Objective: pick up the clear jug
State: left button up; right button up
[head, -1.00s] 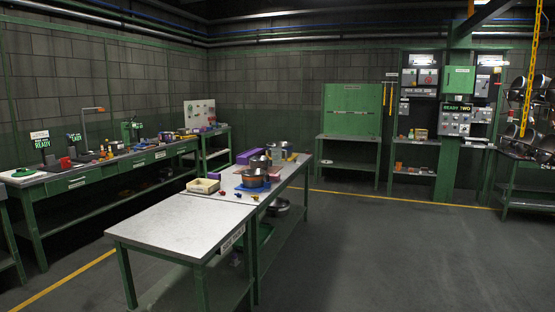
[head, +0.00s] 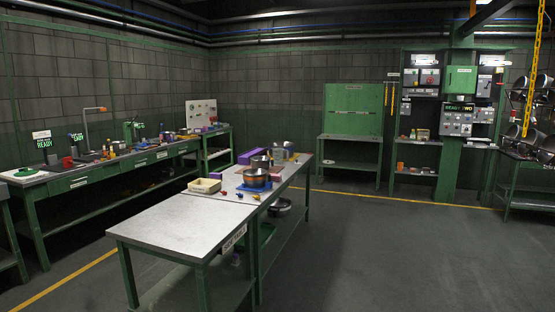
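A small pale grey, see-through-looking vessel (head: 278,156) stands towards the far end of the middle table, behind a copper-coloured pot. It may be the clear jug, but it is too small to tell for sure. Neither of my grippers is in view.
The middle table (head: 180,222) has a bare near end. On its far half are a cream tray (head: 205,186), a copper-coloured pot (head: 256,178), a steel pot (head: 261,162) and a purple block (head: 248,156). A long workbench (head: 75,181) runs along the left wall. The floor (head: 390,250) at right is clear.

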aim_at(279, 153)
jog(key=i+l+z, duration=0.25)
jog(key=i, duration=0.2)
jog(key=i+z, duration=0.25)
jog(key=i, duration=0.2)
jog(key=i+z, duration=0.3)
jog(key=i, duration=1.35)
jog(key=i+l+u, duration=0.15)
jog(key=i, duration=1.5)
jog(key=i+u, duration=0.4)
jog(key=i, duration=0.45)
jog(key=i+l+u, duration=0.15)
jog(key=i+u, duration=0.25)
jog(key=i, duration=0.5)
